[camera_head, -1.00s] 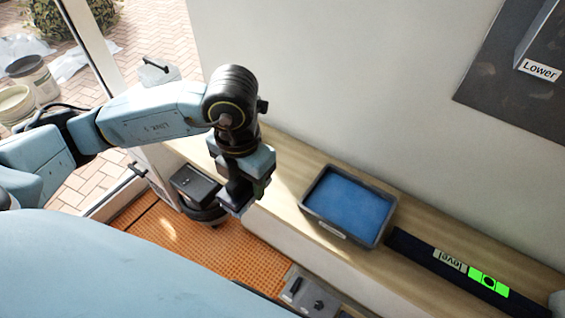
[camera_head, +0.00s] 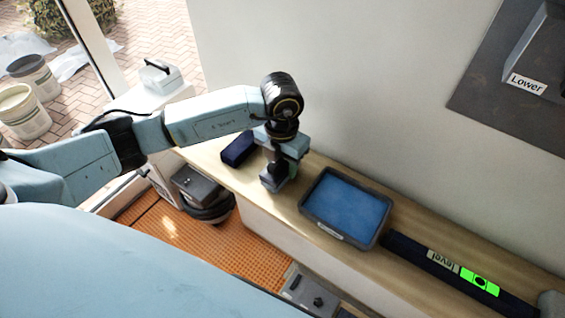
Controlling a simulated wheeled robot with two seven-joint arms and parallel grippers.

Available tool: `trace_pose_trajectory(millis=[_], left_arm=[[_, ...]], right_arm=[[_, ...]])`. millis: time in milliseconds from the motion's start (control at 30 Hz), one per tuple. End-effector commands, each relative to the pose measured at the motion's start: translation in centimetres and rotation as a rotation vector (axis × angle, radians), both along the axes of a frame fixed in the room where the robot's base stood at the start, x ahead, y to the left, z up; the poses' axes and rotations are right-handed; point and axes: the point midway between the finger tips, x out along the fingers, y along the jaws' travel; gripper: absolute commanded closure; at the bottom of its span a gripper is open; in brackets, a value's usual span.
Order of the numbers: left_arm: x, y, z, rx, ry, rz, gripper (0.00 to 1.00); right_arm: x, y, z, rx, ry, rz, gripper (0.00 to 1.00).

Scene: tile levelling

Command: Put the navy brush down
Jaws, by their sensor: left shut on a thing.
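My left gripper (camera_head: 277,177) points down over the wooden ledge, left of the blue-filled tray (camera_head: 346,206). It is shut on a dark thing, which I take to be the navy brush. The fingers mostly hide it, and I cannot tell whether it touches the ledge. A dark navy block (camera_head: 238,148) lies on the ledge by the wall, just left of the gripper. My right gripper is not in view.
The wooden ledge (camera_head: 416,231) runs along the wall. A navy bar marked "level" (camera_head: 446,263) lies on it, right of the tray. An orange mat (camera_head: 168,234) and a grey box (camera_head: 195,184) are below. Buckets (camera_head: 22,110) stand outside at left.

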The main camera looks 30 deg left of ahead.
Motion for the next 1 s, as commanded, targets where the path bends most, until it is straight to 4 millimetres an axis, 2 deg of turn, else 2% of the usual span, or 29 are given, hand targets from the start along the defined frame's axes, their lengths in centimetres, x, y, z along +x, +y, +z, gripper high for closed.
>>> trace_pose_trajectory(millis=[33,133,300,333,500,867,1000], left_arm=[[-0.1,0.0,-0.9,0.000,0.005,0.001,0.73],[0.4,0.0,-1.0,0.001,0.001,0.000,0.76],[0.4,0.0,-1.2,0.001,0.000,-0.001,0.76],[0.3,0.0,-1.2,0.001,0.001,-0.001,0.52],[0.3,0.0,-1.2,0.001,0.001,-0.001,0.33],[0.4,-0.1,-1.6,-0.001,0.000,0.000,0.33],[0.5,-0.1,0.8,-0.001,-0.005,-0.002,0.33]], right_arm=[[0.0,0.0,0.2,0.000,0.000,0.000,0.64],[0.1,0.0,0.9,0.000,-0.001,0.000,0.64],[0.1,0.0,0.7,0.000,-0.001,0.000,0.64],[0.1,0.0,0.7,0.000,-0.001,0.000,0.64],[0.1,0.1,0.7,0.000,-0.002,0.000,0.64],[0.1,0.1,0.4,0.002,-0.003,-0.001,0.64],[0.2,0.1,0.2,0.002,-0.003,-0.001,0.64]])
